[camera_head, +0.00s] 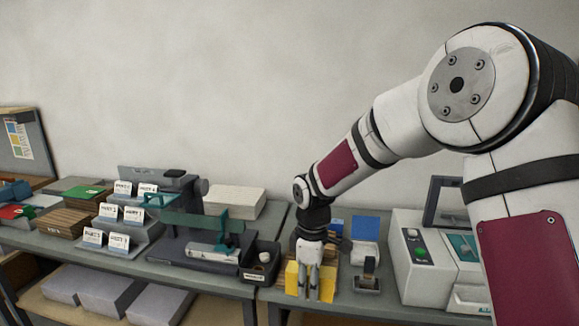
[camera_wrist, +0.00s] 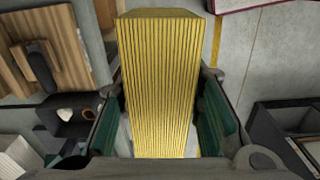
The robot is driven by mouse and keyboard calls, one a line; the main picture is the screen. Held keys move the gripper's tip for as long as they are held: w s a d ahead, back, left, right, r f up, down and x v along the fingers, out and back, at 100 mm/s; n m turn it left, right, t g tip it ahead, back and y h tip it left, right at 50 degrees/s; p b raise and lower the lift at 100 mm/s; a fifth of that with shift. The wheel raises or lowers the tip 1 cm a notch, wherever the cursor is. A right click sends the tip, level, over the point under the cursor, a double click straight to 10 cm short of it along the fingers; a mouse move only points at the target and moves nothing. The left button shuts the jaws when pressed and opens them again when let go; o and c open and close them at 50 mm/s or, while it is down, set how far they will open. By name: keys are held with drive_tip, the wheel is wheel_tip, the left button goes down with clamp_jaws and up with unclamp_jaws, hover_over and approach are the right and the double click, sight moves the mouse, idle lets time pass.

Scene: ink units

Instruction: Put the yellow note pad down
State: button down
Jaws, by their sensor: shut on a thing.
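The yellow note pad (camera_wrist: 162,85) fills the middle of the wrist view, its striped page edges facing the camera. My gripper (camera_wrist: 160,125) is shut on it, with a green-padded finger on each side. In the head view my gripper (camera_head: 308,285) points down at the front part of the bench, and yellow (camera_head: 291,278) shows around its fingers. I cannot tell whether the pad's lower side touches the bench, as it is hidden.
A wooden board (camera_wrist: 52,40) and a small dark holder lie left in the wrist view. A dark tray (camera_wrist: 285,120) is at right. In the head view, a grey machine (camera_head: 415,250) stands right of my gripper, and a black box (camera_head: 262,265) stands left. Card stands (camera_head: 110,235) are farther left.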

drive_tip(key=c, duration=2.4)
unclamp_jaws()
drive_tip(key=w+d+f+m+b, duration=0.1)
drive_tip(key=d+f+m, duration=0.1)
drive_tip(key=f, duration=0.1)
drive_tip(key=d+f+m+b, duration=0.2)
drive_tip(key=d+f+m, duration=0.1)
drive_tip(key=w+d+f+m+b, duration=0.1)
drive_tip(key=d+f+m+b, duration=0.1)
drive_tip(key=d+f+m, duration=0.1)
drive_tip(key=shift+w+d+f, duration=0.1)
drive_tip(key=shift+w+f, duration=0.2)
drive_tip(key=shift+w, duration=0.05)
drive_tip(key=d+f+m+b, duration=0.3)
drive_tip(key=d+f+m, duration=0.2)
drive_tip(key=m, duration=0.1)
drive_tip(key=shift+d+f+b, duration=0.15)
drive_tip(key=shift+f+b, duration=0.25)
drive_tip(key=shift+s+d+f+m, duration=0.1)
drive_tip(key=shift+d+f+m, duration=0.2)
drive_tip(key=shift+m, duration=0.2)
